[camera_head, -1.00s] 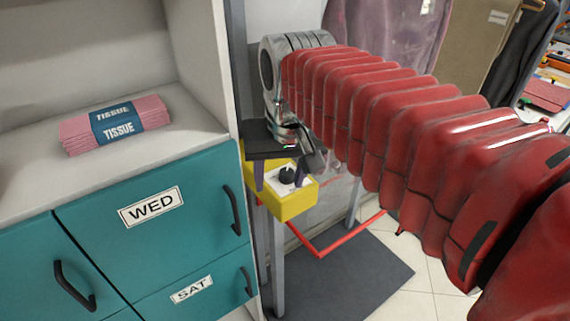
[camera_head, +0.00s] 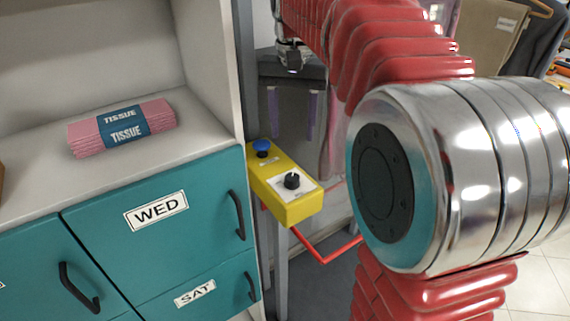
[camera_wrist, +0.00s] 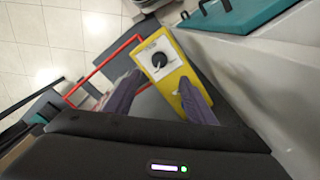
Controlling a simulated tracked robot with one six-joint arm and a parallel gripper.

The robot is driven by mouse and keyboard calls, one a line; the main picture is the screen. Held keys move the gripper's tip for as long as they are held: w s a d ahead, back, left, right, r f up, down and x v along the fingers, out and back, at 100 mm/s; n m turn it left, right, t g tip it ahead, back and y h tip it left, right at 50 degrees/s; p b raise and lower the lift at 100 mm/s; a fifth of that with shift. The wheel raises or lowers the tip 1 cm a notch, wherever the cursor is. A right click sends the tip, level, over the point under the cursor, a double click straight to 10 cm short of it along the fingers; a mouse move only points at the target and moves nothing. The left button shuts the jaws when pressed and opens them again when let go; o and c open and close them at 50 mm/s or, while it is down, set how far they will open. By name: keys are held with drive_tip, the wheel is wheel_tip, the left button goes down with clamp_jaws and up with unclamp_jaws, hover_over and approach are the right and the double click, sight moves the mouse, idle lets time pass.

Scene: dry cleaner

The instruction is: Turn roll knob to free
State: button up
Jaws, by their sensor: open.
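The roll knob (camera_head: 292,181) is a small black round knob on a white label plate, on top of a yellow control box (camera_head: 298,211). It also shows in the wrist view (camera_wrist: 159,60), beyond my fingers. Its printed markings are too small to read. My gripper (camera_head: 292,112) points down with two purple fingers spread apart and nothing between them. In the head view it appears above and behind the box, apart from the knob. In the wrist view the gripper (camera_wrist: 161,78) has its fingertips on either side of the lower part of the box in the picture.
A blue button (camera_head: 262,148) sits on the same box behind the knob. A red bar (camera_head: 326,255) runs low beside it. Teal drawers (camera_head: 160,240) and a shelf with a pink tissue pack (camera_head: 90,137) stand close at left. My arm's silver joint fills the right.

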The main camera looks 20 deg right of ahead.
sight(293, 176)
drive_tip(key=shift+w+d, duration=0.15)
drive_tip(key=shift+w, duration=0.05)
idle(0.3)
wheel_tip(293, 176, down, 14)
drive_tip(key=shift+r, duration=0.1)
idle(0.6)
drive_tip(key=shift+c, duration=0.6)
drive_tip(key=c, duration=0.9)
